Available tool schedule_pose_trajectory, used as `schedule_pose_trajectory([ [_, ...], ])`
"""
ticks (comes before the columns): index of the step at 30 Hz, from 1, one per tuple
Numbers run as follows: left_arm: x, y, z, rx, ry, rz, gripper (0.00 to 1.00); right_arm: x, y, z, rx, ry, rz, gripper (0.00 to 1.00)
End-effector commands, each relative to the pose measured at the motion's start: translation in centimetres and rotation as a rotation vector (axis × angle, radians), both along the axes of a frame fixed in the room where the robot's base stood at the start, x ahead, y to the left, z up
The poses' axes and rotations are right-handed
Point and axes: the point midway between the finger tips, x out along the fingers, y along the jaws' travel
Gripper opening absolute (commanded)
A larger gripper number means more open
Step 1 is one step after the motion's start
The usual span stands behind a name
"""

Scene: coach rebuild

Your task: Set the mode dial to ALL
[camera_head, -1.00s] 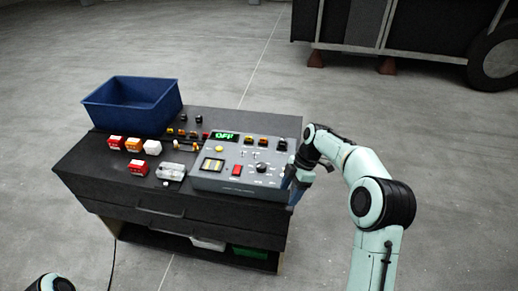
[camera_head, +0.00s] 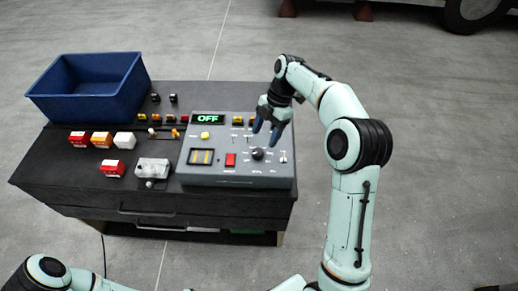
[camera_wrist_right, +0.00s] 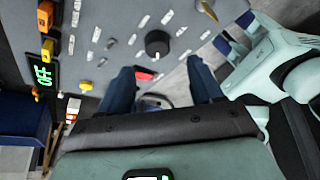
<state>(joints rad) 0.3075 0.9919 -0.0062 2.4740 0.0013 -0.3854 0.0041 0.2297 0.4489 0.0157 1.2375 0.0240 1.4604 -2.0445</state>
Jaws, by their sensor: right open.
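The mode dial (camera_head: 258,154) is a round black knob on the sloped face of a grey control box (camera_head: 240,181). White label marks surround it, too small to read. The green display (camera_head: 207,119) reads OFF. My right gripper (camera_head: 266,135) is open and empty, above the box just behind the dial, pointing down. In the right wrist view the dial (camera_wrist_right: 158,43) lies beyond the two fingertips (camera_wrist_right: 161,70), roughly centred between them and apart from them. My left gripper is out of view; only part of my left arm shows at the lower left.
A red button (camera_head: 230,159), a yellow button (camera_head: 205,135), a gauge (camera_head: 201,156) and small toggles share the panel. Red, orange and white blocks sit on the black bench (camera_head: 60,165) to the left. A blue bin (camera_head: 88,107) stands at the back left. Open floor lies right.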

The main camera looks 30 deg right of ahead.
Motion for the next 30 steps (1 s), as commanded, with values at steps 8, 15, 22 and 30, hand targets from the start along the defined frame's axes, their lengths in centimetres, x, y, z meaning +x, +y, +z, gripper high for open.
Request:
schedule_pose_trajectory([
  [8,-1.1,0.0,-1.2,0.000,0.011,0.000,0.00,-0.5,1.9,-4.7,0.001,0.002,0.001,0.65],
  [15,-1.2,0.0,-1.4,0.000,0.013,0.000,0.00,-0.5,2.5,-6.1,0.001,-0.001,0.000,0.65],
  [22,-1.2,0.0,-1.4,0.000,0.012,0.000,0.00,-0.5,2.5,-6.1,0.000,-0.002,-0.001,0.65],
  [30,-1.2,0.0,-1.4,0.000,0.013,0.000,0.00,-0.5,2.5,-6.1,0.000,-0.002,-0.001,0.10],
])
